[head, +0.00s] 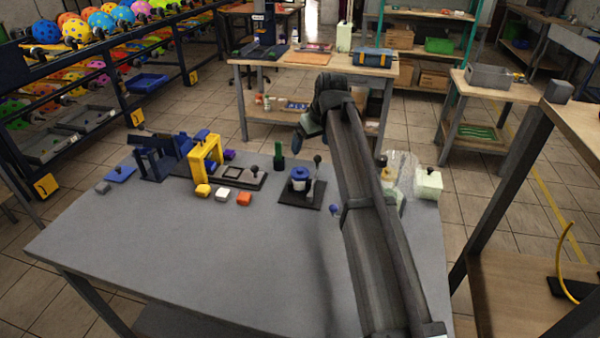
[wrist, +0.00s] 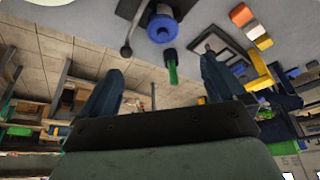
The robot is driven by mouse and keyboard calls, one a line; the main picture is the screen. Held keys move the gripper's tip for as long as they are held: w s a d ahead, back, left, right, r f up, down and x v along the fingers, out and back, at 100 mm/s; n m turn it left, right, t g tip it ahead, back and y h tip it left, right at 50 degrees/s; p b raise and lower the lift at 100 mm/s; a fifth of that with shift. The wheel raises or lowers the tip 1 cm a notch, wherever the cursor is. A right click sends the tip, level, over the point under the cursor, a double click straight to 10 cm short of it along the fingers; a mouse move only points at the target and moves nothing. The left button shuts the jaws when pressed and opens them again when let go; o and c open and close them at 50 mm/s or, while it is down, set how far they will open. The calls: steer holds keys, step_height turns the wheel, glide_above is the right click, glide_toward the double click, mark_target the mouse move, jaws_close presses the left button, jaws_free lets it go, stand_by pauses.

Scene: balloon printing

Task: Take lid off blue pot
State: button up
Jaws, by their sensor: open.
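The blue pot (head: 300,178) stands on a black plate (head: 302,196) near the back of the grey table. It shows blue and white parts, and I cannot clearly tell its lid from its body. The wrist view shows the pot's blue round top (wrist: 163,28), beyond my fingertips.
A dark lever with a round knob (head: 317,160) stands by the pot, and a green-and-dark bottle (head: 279,158) is behind it. A yellow frame (head: 207,158) and white, orange and yellow blocks are to the left. Pale bottles (head: 428,183) stand right. The table's front is clear.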

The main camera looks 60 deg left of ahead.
glide_above(300, 169)
steer(key=d, duration=0.2)
steer(key=f, duration=0.7)
steer(key=shift+w+d+f, duration=0.2)
steer(key=shift+w+f, duration=0.1)
steer(key=shift+s+x, duration=0.15)
steer(key=shift+x, duration=1.15)
steer(key=shift+s+x, duration=0.1)
steer(key=shift+x, duration=1.15)
steer(key=c, duration=1)
